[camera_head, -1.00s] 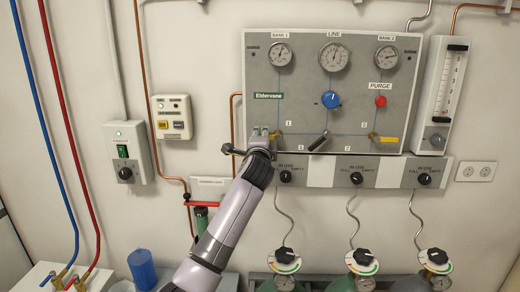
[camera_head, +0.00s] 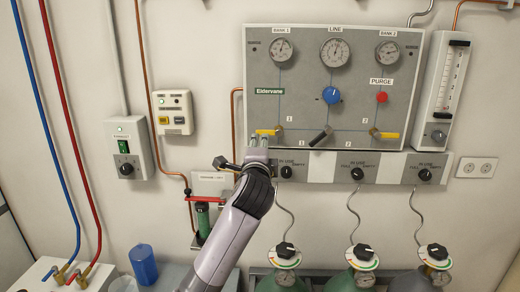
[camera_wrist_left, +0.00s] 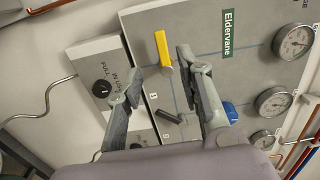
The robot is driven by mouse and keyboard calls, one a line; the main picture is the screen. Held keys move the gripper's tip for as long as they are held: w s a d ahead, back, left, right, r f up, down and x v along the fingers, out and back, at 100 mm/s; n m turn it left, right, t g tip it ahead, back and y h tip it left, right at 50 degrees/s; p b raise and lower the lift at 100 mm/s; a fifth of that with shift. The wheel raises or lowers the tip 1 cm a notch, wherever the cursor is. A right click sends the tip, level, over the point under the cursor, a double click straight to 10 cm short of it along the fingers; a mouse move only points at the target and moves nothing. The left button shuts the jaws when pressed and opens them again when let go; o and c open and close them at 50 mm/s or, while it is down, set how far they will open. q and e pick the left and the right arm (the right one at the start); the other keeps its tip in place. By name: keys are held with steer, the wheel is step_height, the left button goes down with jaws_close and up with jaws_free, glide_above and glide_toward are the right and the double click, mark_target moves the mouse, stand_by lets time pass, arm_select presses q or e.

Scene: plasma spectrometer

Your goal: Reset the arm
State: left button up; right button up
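My left gripper (camera_head: 258,141) is in front of the lower left of the grey Eldervane panel (camera_head: 300,105), just below a yellow lever (camera_head: 268,131). In the left wrist view, its two fingers (camera_wrist_left: 160,68) are apart with nothing between them. The yellow lever (camera_wrist_left: 162,48) appears beyond the gap between the fingertips; whether they touch it cannot be told. A black lever (camera_head: 320,136) sits tilted in the panel's middle, and another yellow lever (camera_head: 384,134) is at its right. My right gripper is not in view.
A row of black knobs (camera_head: 357,174) runs under the panel, above gas cylinders (camera_head: 365,278). A red-handled valve (camera_head: 205,199) stands left of my left arm. A grey switch box (camera_head: 127,150) and a blue cup (camera_head: 143,265) are farther left.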

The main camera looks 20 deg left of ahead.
arm_select(q)
steer(key=s+f+n+g+h, duration=0.1)
steer(key=s+f+n+g, duration=0.1)
steer(key=s+f, duration=0.55)
steer(key=s+d+f+n+g+h, duration=0.1)
steer(key=s+f+n+g, duration=0.2)
steer(key=f, duration=0.8)
steer(key=s+f+n+g+h, duration=0.1)
steer(key=s+f+g, duration=0.1)
steer(key=s+f, duration=0.65)
steer(key=s+d+f+n+g+h, duration=0.1)
steer(key=s+f+n+g, duration=0.35)
steer(key=s, duration=0.85)
steer(key=s+d+f+n+g+h, duration=0.1)
steer(key=s+f+n+g, duration=0.1)
steer(key=s+f, duration=0.8)
steer(key=s+f+g, duration=0.1)
steer(key=s+f, duration=0.2)
steer(key=f, duration=1)
steer(key=s+f+g, duration=0.1)
steer(key=s+f, duration=0.1)
steer(key=f, duration=1.2)
steer(key=s+a+f, duration=0.2)
steer(key=s+f, duration=1.2)
steer(key=s, duration=0.2)
steer(key=shift+a+f+g+b, duration=0.2)
steer(key=shift+a+g+b, duration=0.2)
steer(key=shift+g, duration=0.05)
